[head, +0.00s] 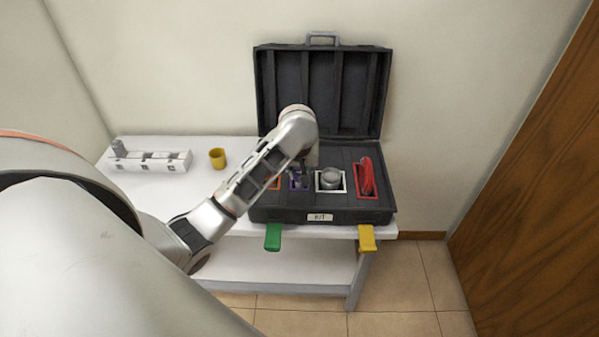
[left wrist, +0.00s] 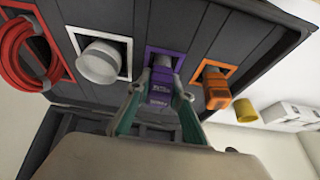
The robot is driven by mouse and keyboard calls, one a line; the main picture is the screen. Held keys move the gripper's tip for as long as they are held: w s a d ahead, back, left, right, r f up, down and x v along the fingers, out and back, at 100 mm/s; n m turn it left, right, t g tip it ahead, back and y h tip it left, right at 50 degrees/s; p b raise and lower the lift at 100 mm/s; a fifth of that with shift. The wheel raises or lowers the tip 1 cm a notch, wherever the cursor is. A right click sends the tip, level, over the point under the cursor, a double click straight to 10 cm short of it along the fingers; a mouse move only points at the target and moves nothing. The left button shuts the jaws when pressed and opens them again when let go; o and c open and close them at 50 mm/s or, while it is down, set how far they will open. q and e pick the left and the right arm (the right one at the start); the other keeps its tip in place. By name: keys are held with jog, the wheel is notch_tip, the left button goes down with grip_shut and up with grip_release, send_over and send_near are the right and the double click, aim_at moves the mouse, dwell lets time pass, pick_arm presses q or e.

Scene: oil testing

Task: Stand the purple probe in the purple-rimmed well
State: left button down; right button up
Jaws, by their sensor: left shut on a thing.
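The purple probe (left wrist: 159,90) is between the fingers of my left gripper (left wrist: 161,84), which is shut on it. Its grey end lines up with the purple-rimmed well (left wrist: 179,53) in the left wrist view; I cannot tell how deep it sits. In the head view the purple-rimmed well (head: 306,187) is in the black case, and my left gripper (head: 298,172) is over it, partly hiding the probe. My right gripper is not in view.
The open black case (head: 285,213) also holds an orange block (left wrist: 217,92), a white-grey jar (head: 331,178) and a red coil (head: 366,176) in framed wells. A yellow cup (head: 217,158) and a white rack (head: 150,161) stand left on the table.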

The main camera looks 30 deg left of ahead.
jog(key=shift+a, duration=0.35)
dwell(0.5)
pick_arm(q)
jog(key=shift+f, duration=0.4)
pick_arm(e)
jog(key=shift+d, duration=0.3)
pick_arm(q)
jog(key=shift+f, duration=0.25)
jog(key=c, duration=2.1)
grip_release()
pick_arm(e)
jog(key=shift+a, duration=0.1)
pick_arm(q)
jog(key=shift+r, duration=0.1)
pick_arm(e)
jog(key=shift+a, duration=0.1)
